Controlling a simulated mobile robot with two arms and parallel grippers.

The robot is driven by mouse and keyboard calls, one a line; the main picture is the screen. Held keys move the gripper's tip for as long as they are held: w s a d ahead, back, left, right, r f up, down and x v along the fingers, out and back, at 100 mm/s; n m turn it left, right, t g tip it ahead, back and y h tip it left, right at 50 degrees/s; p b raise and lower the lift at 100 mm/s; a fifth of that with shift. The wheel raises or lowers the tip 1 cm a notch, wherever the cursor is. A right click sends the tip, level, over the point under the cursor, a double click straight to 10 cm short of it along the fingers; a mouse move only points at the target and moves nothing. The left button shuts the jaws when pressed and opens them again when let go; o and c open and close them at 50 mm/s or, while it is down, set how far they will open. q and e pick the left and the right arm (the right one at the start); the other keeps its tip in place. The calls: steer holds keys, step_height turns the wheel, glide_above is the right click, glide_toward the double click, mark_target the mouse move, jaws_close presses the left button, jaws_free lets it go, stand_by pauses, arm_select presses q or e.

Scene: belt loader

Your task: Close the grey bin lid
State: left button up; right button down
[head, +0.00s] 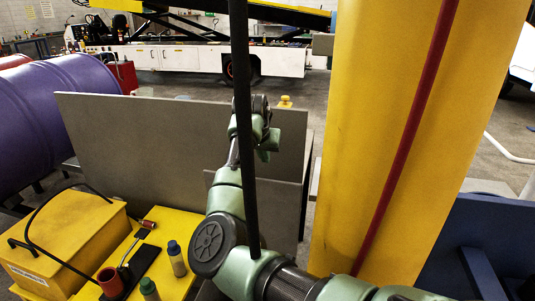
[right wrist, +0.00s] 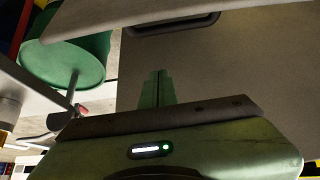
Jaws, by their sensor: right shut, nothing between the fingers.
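The grey bin lid (head: 150,140) shows in the head view as a large flat panel standing up and slightly tilted, so it is open. A smaller grey panel (head: 285,205) stands lower, at its right. My right gripper (head: 266,153) is in front of the lid's right part, partly behind a dark pole; I cannot tell whether it touches. In the right wrist view its green fingers (right wrist: 157,75) are together and empty. Ahead of them is a grey-brown surface (right wrist: 240,75) with a dark slot-like handle (right wrist: 172,25). The bin's inside is hidden. My left gripper is out of view.
A thick yellow column (head: 385,130) stands close at the right. The dark pole (head: 243,120) crosses the view. A yellow box (head: 65,235) and bottles (head: 176,258) are at the lower left, a purple drum (head: 50,110) behind. A green round object (right wrist: 65,55) shows in the wrist view.

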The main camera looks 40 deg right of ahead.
steer(key=x, duration=0.7)
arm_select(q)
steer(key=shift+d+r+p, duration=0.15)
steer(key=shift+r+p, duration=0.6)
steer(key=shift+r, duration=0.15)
arm_select(e)
steer(key=s+a, duration=0.3)
steer(key=shift+f, duration=0.1)
